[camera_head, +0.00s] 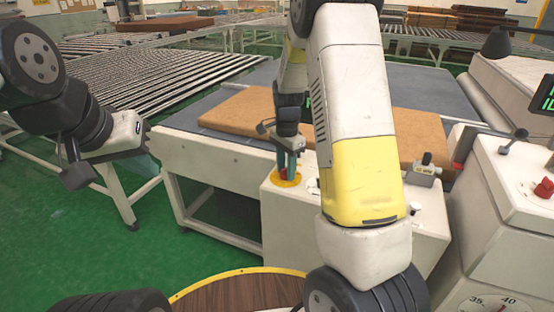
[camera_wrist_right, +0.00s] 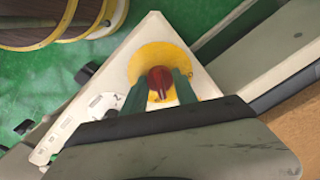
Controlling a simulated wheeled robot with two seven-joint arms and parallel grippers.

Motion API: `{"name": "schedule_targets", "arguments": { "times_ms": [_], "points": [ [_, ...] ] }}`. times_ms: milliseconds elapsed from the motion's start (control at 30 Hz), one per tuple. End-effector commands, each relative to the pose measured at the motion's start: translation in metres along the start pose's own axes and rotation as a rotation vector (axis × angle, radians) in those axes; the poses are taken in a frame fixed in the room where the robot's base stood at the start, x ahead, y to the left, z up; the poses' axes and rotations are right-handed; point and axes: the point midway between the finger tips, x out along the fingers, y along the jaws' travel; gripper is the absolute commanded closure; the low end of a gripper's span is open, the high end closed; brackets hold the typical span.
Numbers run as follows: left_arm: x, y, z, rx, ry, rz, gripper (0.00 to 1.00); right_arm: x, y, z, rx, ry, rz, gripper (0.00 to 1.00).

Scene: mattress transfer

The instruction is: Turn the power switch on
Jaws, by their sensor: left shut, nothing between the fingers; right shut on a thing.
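The power switch is a red knob (camera_wrist_right: 161,80) on a round yellow plate (camera_wrist_right: 155,60), on top of a white control box (camera_head: 300,215). In the head view the red knob (camera_head: 284,174) shows between the teal fingers of my right gripper (camera_head: 287,172). The right gripper points down and is shut on the knob. In the right wrist view its fingers (camera_wrist_right: 158,92) stand on both sides of the knob. My left gripper (camera_head: 148,160) is shut and empty, in the air at the left, away from the box; its fingertips are hard to make out.
A brown mattress (camera_head: 240,112) lies on a grey-topped table (camera_head: 200,118) behind the box. Roller conveyors (camera_head: 130,80) stand behind at the left. A white machine with another red knob (camera_head: 543,188) and a dial stands at the right. Green floor (camera_head: 90,240) is clear at the left.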

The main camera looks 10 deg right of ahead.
Motion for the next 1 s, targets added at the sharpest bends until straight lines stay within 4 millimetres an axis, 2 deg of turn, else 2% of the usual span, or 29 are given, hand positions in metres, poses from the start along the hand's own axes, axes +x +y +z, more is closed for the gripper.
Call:
{"name": "schedule_targets", "arguments": {
  "times_ms": [400, 1000],
  "points": [
    [0.0, 0.0, 0.0, 0.0, 0.0, 0.0, 1.0, -0.0013, -0.0012, -0.0005, 0.239, 0.002, -0.004, 1.0],
    [0.0, 0.0, 0.0, 0.0, 0.0, 0.0, 1.0, -0.0013, -0.0011, -0.0008, 0.294, 0.001, -0.005, 1.0]
  ]
}}
